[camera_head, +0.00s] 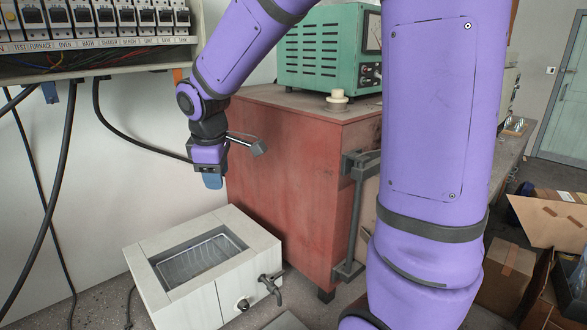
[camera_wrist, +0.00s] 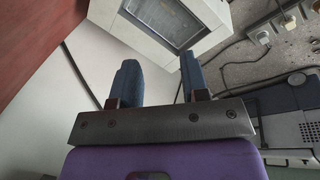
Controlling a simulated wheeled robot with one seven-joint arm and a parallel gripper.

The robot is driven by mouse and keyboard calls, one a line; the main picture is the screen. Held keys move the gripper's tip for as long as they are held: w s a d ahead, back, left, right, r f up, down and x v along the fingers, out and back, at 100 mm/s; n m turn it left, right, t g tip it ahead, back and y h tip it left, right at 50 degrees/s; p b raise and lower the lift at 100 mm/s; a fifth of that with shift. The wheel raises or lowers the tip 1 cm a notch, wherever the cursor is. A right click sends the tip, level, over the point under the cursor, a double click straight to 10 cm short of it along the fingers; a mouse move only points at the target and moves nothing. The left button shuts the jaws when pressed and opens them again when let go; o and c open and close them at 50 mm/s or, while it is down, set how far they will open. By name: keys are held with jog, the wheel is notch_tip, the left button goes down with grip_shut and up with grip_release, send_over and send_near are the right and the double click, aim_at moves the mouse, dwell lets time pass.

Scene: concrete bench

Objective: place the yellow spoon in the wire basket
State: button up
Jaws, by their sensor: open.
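The wire basket (camera_head: 203,262) sits inside the opening of a pale box-shaped bath (camera_head: 236,291) on the floor, below my gripper. My gripper (camera_head: 212,181) hangs above and behind the bath, beside the red cabinet. In the wrist view its two blue fingers (camera_wrist: 158,66) stand apart with nothing between them. The bath's opening (camera_wrist: 168,20) shows beyond the fingertips there, and the basket is hard to make out. I do not see the yellow spoon in either view.
A red cabinet (camera_head: 290,160) stands right of my gripper, with a green instrument (camera_head: 320,50) on top. Dark cables (camera_head: 66,150) hang at the left. A tap (camera_head: 271,288) juts from the bath's front. Cardboard boxes (camera_head: 505,275) lie at the right.

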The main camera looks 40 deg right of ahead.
jog(key=s+r+m+t, duration=0.1)
jog(key=s+r+m, duration=0.3)
jog(key=s, duration=0.7)
jog(key=s+d+r+m+t+y, duration=0.1)
jog(key=s+r+m, duration=0.3)
jog(key=s, duration=0.8)
jog(key=shift+d+r+m+t+y, duration=0.2)
jog(key=shift+m+t+y, duration=0.15)
jog(key=shift+m, duration=0.35)
jog(key=shift+s, duration=0.1)
dwell(0.3)
